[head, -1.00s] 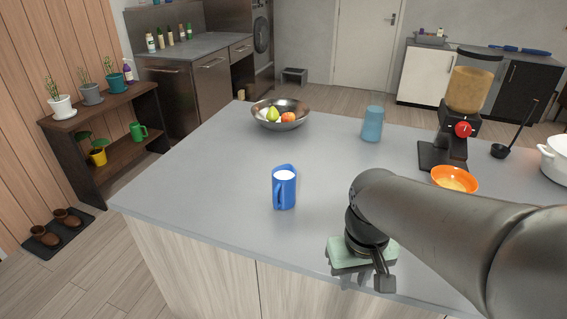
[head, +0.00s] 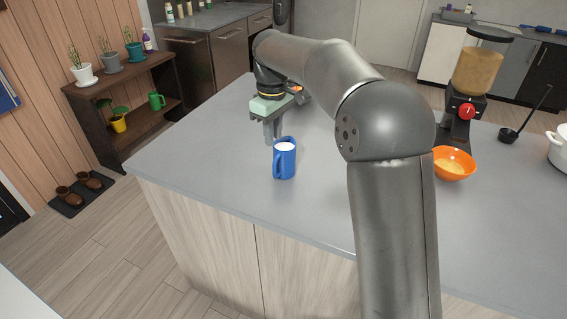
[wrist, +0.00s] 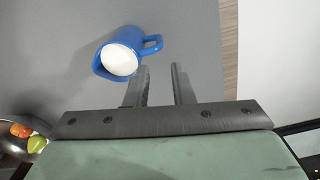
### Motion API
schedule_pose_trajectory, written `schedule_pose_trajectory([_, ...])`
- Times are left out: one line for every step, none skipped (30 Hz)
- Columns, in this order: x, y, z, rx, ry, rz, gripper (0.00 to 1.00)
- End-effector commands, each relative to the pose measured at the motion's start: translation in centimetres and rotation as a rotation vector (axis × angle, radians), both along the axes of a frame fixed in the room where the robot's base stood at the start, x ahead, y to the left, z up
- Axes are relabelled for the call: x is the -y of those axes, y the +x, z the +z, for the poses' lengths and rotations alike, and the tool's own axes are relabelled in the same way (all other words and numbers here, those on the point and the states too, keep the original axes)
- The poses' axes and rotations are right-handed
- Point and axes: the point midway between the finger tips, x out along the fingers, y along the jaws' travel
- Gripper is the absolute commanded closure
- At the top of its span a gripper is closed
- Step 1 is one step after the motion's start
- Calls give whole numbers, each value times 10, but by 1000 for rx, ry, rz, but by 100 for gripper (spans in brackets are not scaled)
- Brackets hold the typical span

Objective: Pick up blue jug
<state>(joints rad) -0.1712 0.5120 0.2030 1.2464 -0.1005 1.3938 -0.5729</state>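The blue jug (head: 285,162) stands upright on the grey counter (head: 205,150), near its front left part. It has white contents and a handle on its left side in the head view. My gripper (head: 271,138) is just behind the jug and to its left, with its fingers pointing down. In the wrist view the jug (wrist: 121,50) is beyond the fingertips and to the left, its handle (wrist: 153,45) pointing right. The two fingers of my gripper (wrist: 160,70) are apart with nothing between them. I cannot tell whether a finger touches the jug.
A metal fruit bowl (wrist: 12,146) is close to my gripper, mostly hidden by my arm in the head view. An orange bowl (head: 453,166), a dispenser (head: 474,85), a ladle (head: 509,135) and a white pot (head: 559,148) stand on the right. The counter's front edge is clear.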

Motion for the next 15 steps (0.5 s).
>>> schedule_pose_trajectory([1,-1,-12,-3,-1,-1,78])
schedule_pose_trajectory([1,-1,-19,-5,-1,-1,78])
schedule_pose_trajectory([1,-1,-27,-3,-1,-1,78])
schedule_pose_trajectory([1,-1,-34,-3,-1,-2,78])
schedule_pose_trajectory([1,-1,-39,-3,-1,-2,78])
schedule_pose_trajectory([1,-1,-47,-3,-1,-2,78])
schedule_pose_trajectory([1,-1,-52,-3,-1,-2,78])
schedule_pose_trajectory([1,0,-56,-2,-1,-3,78])
schedule_pose_trajectory([1,-1,-61,-2,-1,-3,78])
schedule_pose_trajectory([1,-1,-64,-2,-1,-3,78])
schedule_pose_trajectory([1,0,-66,-1,-1,-3,78])
schedule_pose_trajectory([1,0,-68,1,0,-3,78])
schedule_pose_trajectory([1,0,-70,1,0,-3,78])
schedule_pose_trajectory([1,0,-71,1,-1,-3,78])
schedule_pose_trajectory([1,0,-74,-1,-1,-3,78])
